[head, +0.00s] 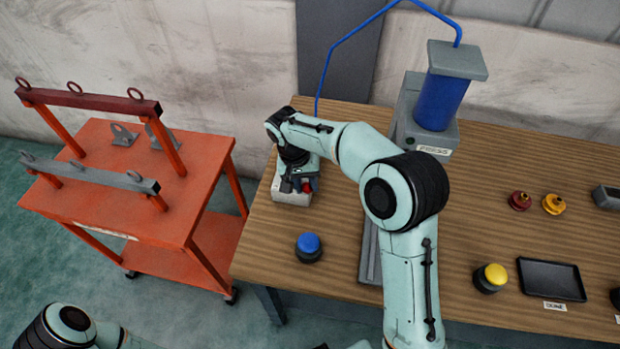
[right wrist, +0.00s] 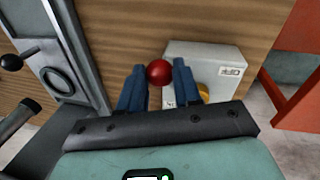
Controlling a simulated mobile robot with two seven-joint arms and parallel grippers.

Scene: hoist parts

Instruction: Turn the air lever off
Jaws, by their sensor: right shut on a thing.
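The air lever's red ball knob (right wrist: 160,73) sits between the blue fingers of my right gripper (right wrist: 159,84) in the right wrist view. The gripper is shut on the lever. The lever belongs to a light grey box (right wrist: 215,58) with a small label, and a yellow round part (right wrist: 203,92) shows partly behind one finger. In the head view the box (head: 291,197) stands at the left end of the wooden bench, with my right gripper (head: 304,185) over it. The gripper hides much of the lever. My left gripper is out of view.
A press with a blue cylinder (head: 440,100) stands at the back of the bench (head: 345,125). A blue button (head: 309,246) is in front of the box. A yellow button (head: 490,277) and black tray (head: 552,279) are further right. An orange cart (head: 105,210) stands left.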

